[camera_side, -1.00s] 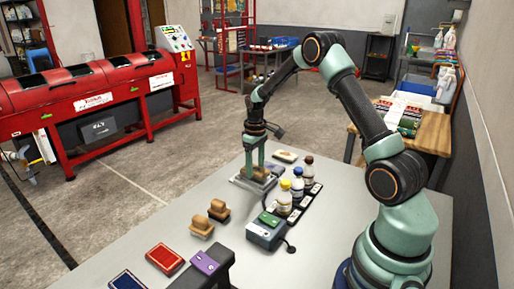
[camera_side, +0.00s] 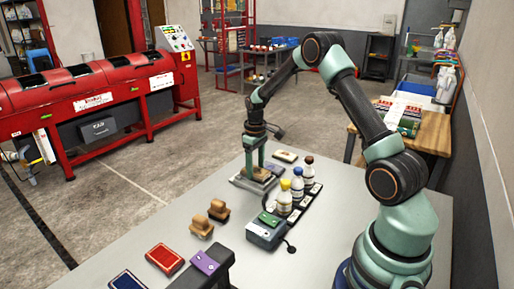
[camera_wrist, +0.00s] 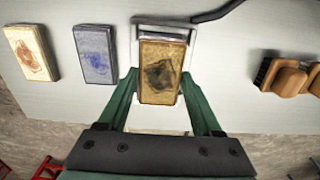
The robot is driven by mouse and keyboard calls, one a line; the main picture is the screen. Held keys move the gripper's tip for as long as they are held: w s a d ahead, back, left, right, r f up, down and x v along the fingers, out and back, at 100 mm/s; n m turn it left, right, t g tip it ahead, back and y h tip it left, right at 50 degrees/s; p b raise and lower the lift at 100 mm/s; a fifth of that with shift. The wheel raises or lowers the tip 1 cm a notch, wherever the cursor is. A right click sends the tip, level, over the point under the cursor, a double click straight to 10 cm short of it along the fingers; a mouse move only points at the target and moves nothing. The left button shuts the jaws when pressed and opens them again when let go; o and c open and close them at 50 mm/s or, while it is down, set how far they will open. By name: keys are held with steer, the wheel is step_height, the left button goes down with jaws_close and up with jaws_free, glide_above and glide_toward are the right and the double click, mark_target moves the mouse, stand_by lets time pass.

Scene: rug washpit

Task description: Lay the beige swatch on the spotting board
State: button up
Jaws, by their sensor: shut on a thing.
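My gripper (camera_wrist: 160,82) is shut on the beige swatch (camera_wrist: 161,72), a tan block with a dark stain, its fingers at the swatch's two sides. In the side view my gripper (camera_side: 255,172) points down over the pale grey spotting board (camera_side: 240,182). The swatch is at or just above the board; I cannot tell whether it touches. The spotting board also shows around the swatch in the wrist view (camera_wrist: 190,30). My fingers partly hide the swatch in the side view.
A cream swatch with a brown stain (camera_wrist: 31,53) and a blue-stained grey one (camera_wrist: 95,53) lie left in the wrist view. Brushes (camera_side: 202,227), capped bottles (camera_side: 284,198), a green-topped box (camera_side: 265,232) and red (camera_side: 164,259) and blue (camera_side: 127,282) pads stand on the table.

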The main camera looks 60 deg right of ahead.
steer(key=shift+f, duration=0.4)
stand_by(0.5)
steer(key=o, duration=1.4)
steer(key=shift+r, duration=0.1)
steer(key=shift+r, duration=3.45)
